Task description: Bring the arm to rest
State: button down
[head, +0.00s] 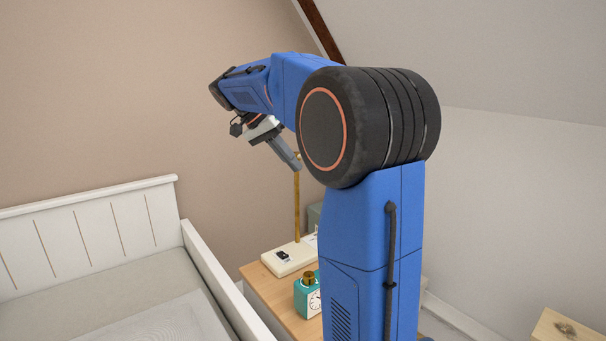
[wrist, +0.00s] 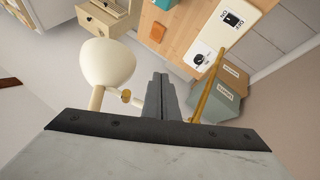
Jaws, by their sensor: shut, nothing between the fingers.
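My gripper (head: 287,155) is raised in the air over the small desk, on my bent blue arm. In the wrist view its two dark fingers (wrist: 160,92) lie together, with nothing between them. In the head view the gripper points down and to the right, and its tip is close to the top of a brass lamp pole (head: 297,205). I cannot tell whether they touch. In the wrist view the brass pole (wrist: 208,88) stands just right of the fingers and a cream lampshade (wrist: 107,64) is to their left. My arm's joint hides part of the desk area.
A grey-green labelled box (wrist: 217,104) is beside the pole. A white bed frame (head: 90,192) stands at left. A sloped ceiling (head: 500,50) closes the right side.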

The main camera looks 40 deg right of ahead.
jog(key=shift+v, duration=1.35)
jog(key=shift+w+f, duration=0.1)
jog(key=s+a+f+n+t+y, duration=0.3)
jog(key=s+a+f+n, duration=0.4)
jog(key=s+a+f, duration=0.3)
jog(key=s+a+f+n+t+y, duration=0.3)
jog(key=s+a+f+n+t, duration=0.2)
jog(key=s+a+f+n, duration=0.3)
jog(key=s+a+f, duration=0.3)
jog(key=s+f, duration=0.3)
jog(key=s, duration=0.2)
jog(key=shift+a+f, duration=0.25)
